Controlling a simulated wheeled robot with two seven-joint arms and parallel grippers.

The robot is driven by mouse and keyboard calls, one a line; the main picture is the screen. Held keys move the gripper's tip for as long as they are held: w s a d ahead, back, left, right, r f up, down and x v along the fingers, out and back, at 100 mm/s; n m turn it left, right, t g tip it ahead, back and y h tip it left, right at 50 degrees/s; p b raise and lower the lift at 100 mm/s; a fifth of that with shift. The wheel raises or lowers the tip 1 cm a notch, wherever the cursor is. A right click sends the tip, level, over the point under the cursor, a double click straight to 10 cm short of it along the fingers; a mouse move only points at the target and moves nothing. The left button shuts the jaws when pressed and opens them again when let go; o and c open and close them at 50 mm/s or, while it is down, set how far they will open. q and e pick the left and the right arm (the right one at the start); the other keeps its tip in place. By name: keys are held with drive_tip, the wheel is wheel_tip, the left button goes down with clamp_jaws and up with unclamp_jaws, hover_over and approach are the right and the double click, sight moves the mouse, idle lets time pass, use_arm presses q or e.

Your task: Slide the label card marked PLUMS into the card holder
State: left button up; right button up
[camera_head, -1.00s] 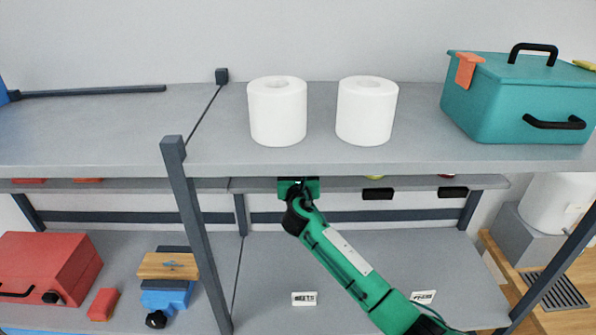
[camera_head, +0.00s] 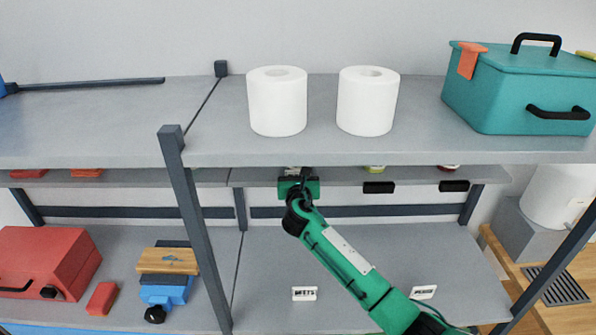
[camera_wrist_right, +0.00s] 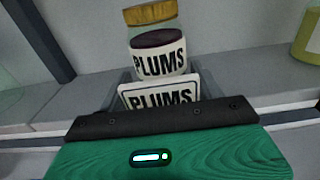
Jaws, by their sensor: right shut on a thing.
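The white label card marked PLUMS (camera_wrist_right: 160,97) stands nearly upright in the right wrist view, its lower edge hidden behind the black jaw. My right gripper (camera_wrist_right: 162,118) is shut on it. In the head view this gripper (camera_head: 299,183) is at the middle shelf's front edge, under the upper shelf. A jar labelled PLUMS (camera_wrist_right: 158,55) with a gold lid stands just behind the card. Grey parts (camera_wrist_right: 122,80) show beside and behind the card, perhaps the card holder; I cannot tell whether the card is inside it. My left gripper is out of view.
Two black holders (camera_head: 378,187) (camera_head: 454,186) sit on the middle shelf's edge. Label cards BEETS (camera_head: 304,294) and another (camera_head: 423,292) lie on the lower shelf. White rolls (camera_head: 277,102) and a teal box (camera_head: 520,90) stand above. A dark post (camera_head: 190,220) is left of my arm.

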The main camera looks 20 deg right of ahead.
drive_tip(key=shift+f+b, duration=0.3)
drive_tip(key=shift+f, duration=0.25)
drive_tip(key=o, duration=1)
drive_tip(key=shift+s+a+f, duration=0.15)
drive_tip(key=shift+s, duration=0.35)
drive_tip(key=b+v, duration=0.4)
drive_tip(key=v, duration=0.8)
drive_tip(key=shift+s+a, duration=0.1)
drive_tip(key=shift+s, duration=0.3)
